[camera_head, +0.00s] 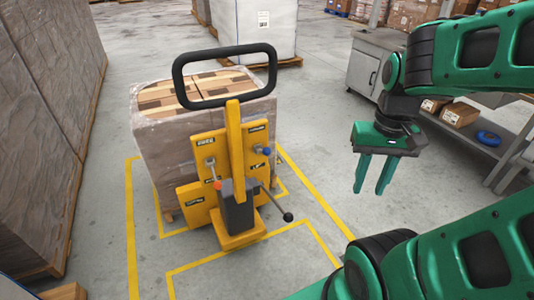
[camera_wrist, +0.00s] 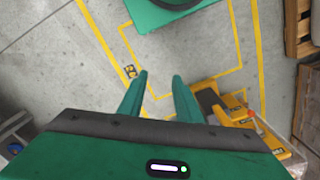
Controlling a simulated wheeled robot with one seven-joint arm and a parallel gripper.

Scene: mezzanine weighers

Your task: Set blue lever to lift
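The blue lever (camera_head: 266,151) is a small blue knob on the upper right of the yellow panel of a pallet stacker (camera_head: 238,140). Its shaft is too small for me to tell its setting. Labels sit above and below it, too small to read surely. An orange-red knob (camera_head: 217,184) is to its lower left, and a black ball-ended lever (camera_head: 288,216) sticks out low on the right. My gripper (camera_head: 372,190) hangs to the right of the stacker, fingers down, apart and empty. In the wrist view my gripper (camera_wrist: 159,76) points at bare floor; the yellow stacker (camera_wrist: 232,108) is to its right.
The stacker's black loop handle (camera_head: 225,76) stands above the panel. A wrapped pallet of boxes (camera_head: 150,140) is behind it. Tall wrapped stacks (camera_head: 50,110) line the left. A grey workbench (camera_head: 365,68) stands at the right. Yellow-lined floor between stacker and gripper is clear.

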